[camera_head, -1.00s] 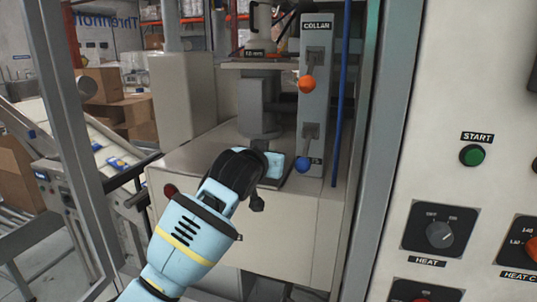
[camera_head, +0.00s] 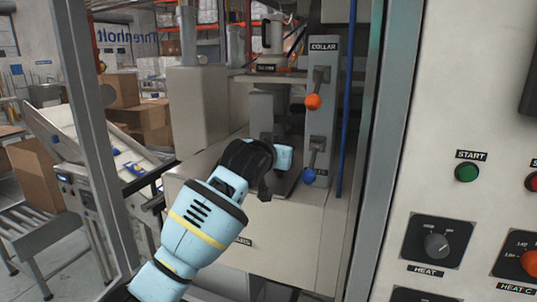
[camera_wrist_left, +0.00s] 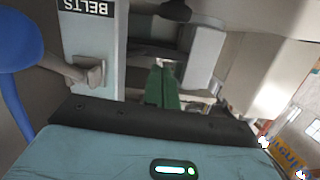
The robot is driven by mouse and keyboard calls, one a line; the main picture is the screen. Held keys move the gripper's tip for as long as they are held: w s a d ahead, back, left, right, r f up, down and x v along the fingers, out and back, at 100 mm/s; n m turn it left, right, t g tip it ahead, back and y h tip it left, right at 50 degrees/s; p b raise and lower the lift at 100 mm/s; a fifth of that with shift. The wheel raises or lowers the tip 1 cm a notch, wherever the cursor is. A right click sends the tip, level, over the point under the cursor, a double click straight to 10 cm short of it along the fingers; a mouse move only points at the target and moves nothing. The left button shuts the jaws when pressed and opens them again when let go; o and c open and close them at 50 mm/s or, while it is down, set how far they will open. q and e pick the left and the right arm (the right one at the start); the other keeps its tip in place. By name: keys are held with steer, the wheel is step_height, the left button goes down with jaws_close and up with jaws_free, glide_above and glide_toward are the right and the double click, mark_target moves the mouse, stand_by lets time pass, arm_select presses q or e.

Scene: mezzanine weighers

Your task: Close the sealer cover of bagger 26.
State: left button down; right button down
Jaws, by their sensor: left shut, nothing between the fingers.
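The bagger stands behind a grey frame. I cannot tell for sure which part is the sealer cover; a cream box-shaped housing (camera_head: 275,235) sits low at the front, with a label partly hidden by my arm. My left gripper (camera_head: 285,158) is shut and empty, in front of the grey vertical forming parts above the housing and left of the blue-knobbed lever (camera_head: 309,176). I cannot tell whether it touches anything. In the left wrist view, the BELTS plate (camera_wrist_left: 90,35) and a blurred blue knob (camera_wrist_left: 18,40) are close by. My right gripper is not in view.
An orange-knobbed lever (camera_head: 313,102) sits under the COLLAR label. A blue tube (camera_head: 345,120) and a grey post (camera_head: 372,150) stand to the right. The control panel has a green START button (camera_head: 467,172) and a HEAT dial (camera_head: 436,243). A conveyor (camera_head: 95,140) and cartons are at left.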

arm_select(q)
steer(key=shift+s+a+f, duration=0.1)
steer(key=shift+s+f, duration=0.3)
steer(key=shift+s, duration=0.05)
steer(key=v, duration=0.8)
steer(key=shift+s+a+r, duration=0.15)
steer(key=shift+s+a, duration=0.1)
steer(key=s+a+f+n+g, duration=0.1)
steer(key=s+a+f, duration=0.2)
steer(key=f, duration=0.8)
steer(key=s+a+f+g+y, duration=0.1)
steer(key=s+a+f, duration=0.15)
steer(key=f, duration=0.85)
steer(key=s+a+f+n+g, duration=0.1)
steer(key=s+a+f, duration=0.15)
steer(key=f, duration=0.95)
steer(key=s+a+f, duration=0.3)
steer(key=s+f, duration=0.4)
steer(key=s, duration=0.3)
steer(key=s+a+f+g+y, duration=0.1)
steer(key=s+a+f, duration=0.3)
steer(key=s, duration=0.6)
steer(key=s+a+f+g+y, duration=0.1)
steer(key=s+a+f, duration=0.2)
steer(key=s+f, duration=0.6)
steer(key=shift+s+a+f, duration=0.2)
steer(key=shift+s+f, duration=0.15)
steer(key=shift+s, duration=0.8)
steer(key=shift+a, duration=0.1)
